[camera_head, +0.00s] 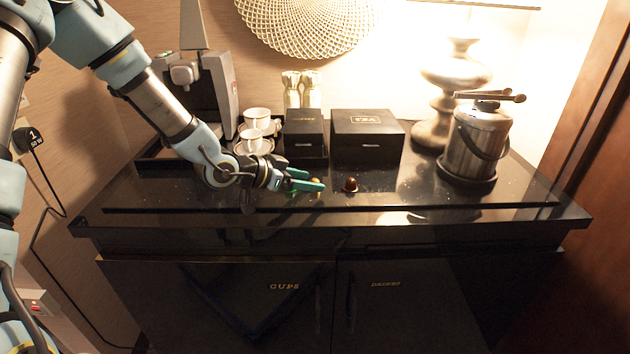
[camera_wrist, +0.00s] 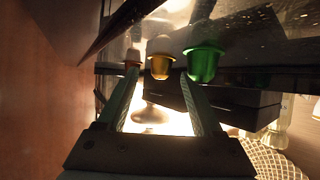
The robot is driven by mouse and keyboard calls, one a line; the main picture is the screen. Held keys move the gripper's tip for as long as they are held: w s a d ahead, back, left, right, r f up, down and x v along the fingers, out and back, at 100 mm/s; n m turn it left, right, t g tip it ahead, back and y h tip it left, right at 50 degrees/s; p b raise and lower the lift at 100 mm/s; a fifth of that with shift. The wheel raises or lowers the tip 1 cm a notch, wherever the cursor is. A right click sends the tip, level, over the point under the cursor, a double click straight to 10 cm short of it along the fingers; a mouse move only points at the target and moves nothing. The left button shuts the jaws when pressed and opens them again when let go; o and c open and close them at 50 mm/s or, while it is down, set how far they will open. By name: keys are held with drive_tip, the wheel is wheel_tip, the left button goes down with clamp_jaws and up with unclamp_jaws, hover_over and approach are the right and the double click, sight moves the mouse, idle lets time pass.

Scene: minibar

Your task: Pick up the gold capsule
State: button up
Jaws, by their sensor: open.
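The gold capsule (camera_wrist: 160,67) shows in the wrist view just beyond the fingertips, centred in the gap between the fingers. My gripper (camera_wrist: 161,78) is open, with nothing held between its fingers. A larger-looking green capsule (camera_wrist: 204,64) is right of the gold one, by the right fingertip. A brown capsule (camera_wrist: 133,58) is left of it, partly hidden by the left finger. In the head view my gripper (camera_head: 314,180) is low over the black counter, and its fingers mostly hide the gold capsule. The brown capsule (camera_head: 351,184) stands clear to its right.
On the counter (camera_head: 440,206) are two black boxes (camera_head: 304,148) (camera_head: 367,151) behind the capsules. White cups (camera_head: 257,118) and a coffee machine (camera_head: 218,90) are at back left. A metal ice bucket (camera_head: 476,140) and lamp (camera_head: 440,95) are at right. The front-right counter is clear.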

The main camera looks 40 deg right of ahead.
drive_tip(key=shift+d+f, duration=0.35)
drive_tip(key=shift+d, duration=0.2)
clamp_jaws()
idle(0.5)
